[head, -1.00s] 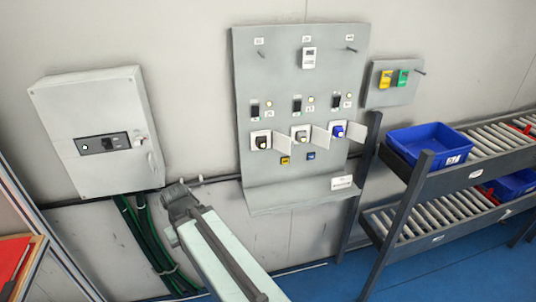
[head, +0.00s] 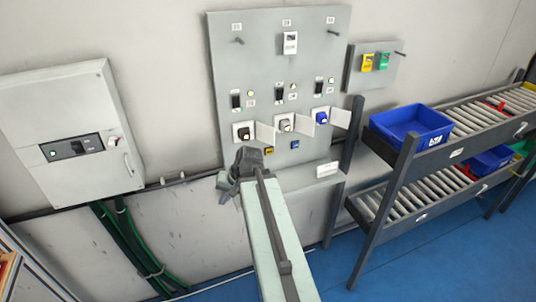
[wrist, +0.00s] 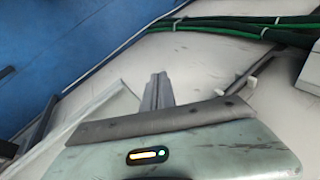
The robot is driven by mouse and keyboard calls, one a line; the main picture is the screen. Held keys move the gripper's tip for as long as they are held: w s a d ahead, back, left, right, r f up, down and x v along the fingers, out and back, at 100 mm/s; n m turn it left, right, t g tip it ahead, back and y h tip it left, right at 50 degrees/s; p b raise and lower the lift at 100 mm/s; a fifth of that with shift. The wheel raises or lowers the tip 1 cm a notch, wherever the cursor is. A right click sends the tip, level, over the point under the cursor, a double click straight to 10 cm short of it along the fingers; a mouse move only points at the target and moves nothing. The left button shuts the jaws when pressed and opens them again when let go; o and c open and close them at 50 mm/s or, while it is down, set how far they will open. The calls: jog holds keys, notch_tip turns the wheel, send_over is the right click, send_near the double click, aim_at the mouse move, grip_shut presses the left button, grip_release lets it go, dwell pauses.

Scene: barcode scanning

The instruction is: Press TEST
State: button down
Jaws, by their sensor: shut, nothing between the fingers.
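The grey control panel (head: 310,65) is on the wall in the head view. It carries switches, small lights and three white square plates with knobs, each with an open flap beside it. Below these are a small yellow piece (head: 269,151) and a small blue piece (head: 295,145). The lettering is too small to read, so I cannot tell which control is TEST. My arm's dark end (head: 247,163) overlaps the panel's lower left edge in the picture; contact cannot be told. In the wrist view my gripper (wrist: 158,82) appears shut and empty, with pale wall beyond it.
A grey electrical box (head: 70,120) hangs at left, with green cables (head: 128,240) below it. A small panel with yellow and green parts (head: 385,60) is at upper right. A roller rack (head: 400,195) with blue bins (head: 412,122) stands at right on blue floor.

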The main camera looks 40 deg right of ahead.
jog(key=s+d+r+m+t, duration=0.1)
jog(key=s+d+m, duration=0.1)
jog(key=d, duration=0.5)
jog(key=s+d+r+m+t+h, duration=0.1)
jog(key=s+d+r+m+t, duration=0.1)
jog(key=d, duration=0.6)
jog(key=s+d+r+m+t+h, duration=0.1)
jog(key=s+d+r+m+t, duration=0.1)
jog(key=d, duration=0.6)
jog(key=shift+s+m, duration=0.55)
jog(key=shift+m, duration=0.35)
